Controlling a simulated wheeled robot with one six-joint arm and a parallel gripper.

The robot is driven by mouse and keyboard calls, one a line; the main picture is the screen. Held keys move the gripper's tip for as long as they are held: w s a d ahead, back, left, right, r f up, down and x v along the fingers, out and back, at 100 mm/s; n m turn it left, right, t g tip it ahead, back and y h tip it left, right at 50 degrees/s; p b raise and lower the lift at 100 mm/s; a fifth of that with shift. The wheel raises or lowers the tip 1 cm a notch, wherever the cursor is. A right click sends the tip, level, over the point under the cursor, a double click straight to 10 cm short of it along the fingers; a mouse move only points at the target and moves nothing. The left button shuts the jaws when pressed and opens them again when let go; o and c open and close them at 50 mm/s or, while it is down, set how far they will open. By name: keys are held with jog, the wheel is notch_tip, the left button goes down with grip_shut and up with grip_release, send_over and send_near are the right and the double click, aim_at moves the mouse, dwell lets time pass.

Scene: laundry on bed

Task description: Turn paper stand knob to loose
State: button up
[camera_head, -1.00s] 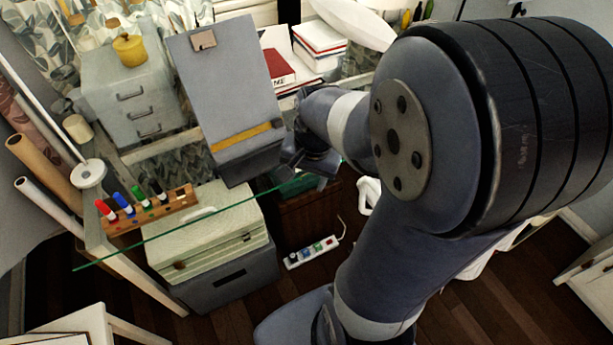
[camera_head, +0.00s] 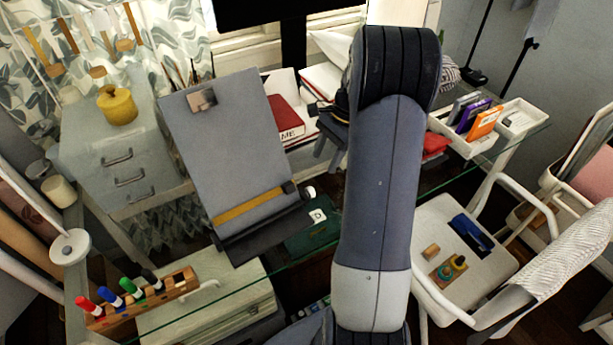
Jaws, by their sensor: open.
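The paper stand (camera_head: 230,150) is a tilted grey board with a clip at its top and a yellow bar across its lower part. It stands on the glass desk, left of my arm. A small pale-ended dark knob (camera_head: 309,192) sticks out at its right side, level with the yellow bar. My gripper (camera_head: 325,158) is right of the board and above the knob in the picture, apart from it. Its fingers look spread and empty, and my own arm hides part of it.
A grey drawer unit (camera_head: 125,160) with a yellow pot stands at the left. A wooden marker rack (camera_head: 145,300) is at the front left. Red books (camera_head: 285,118) lie behind the stand. A white organizer (camera_head: 480,130) and a white chair (camera_head: 465,250) are at the right.

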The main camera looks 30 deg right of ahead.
aim_at(313, 189)
jog(key=p+x, duration=0.1)
jog(key=x, duration=0.9)
jog(key=shift+a+f, duration=0.2)
jog(key=shift+f, duration=0.15)
jog(key=c, duration=1)
jog(key=shift+o, duration=0.2)
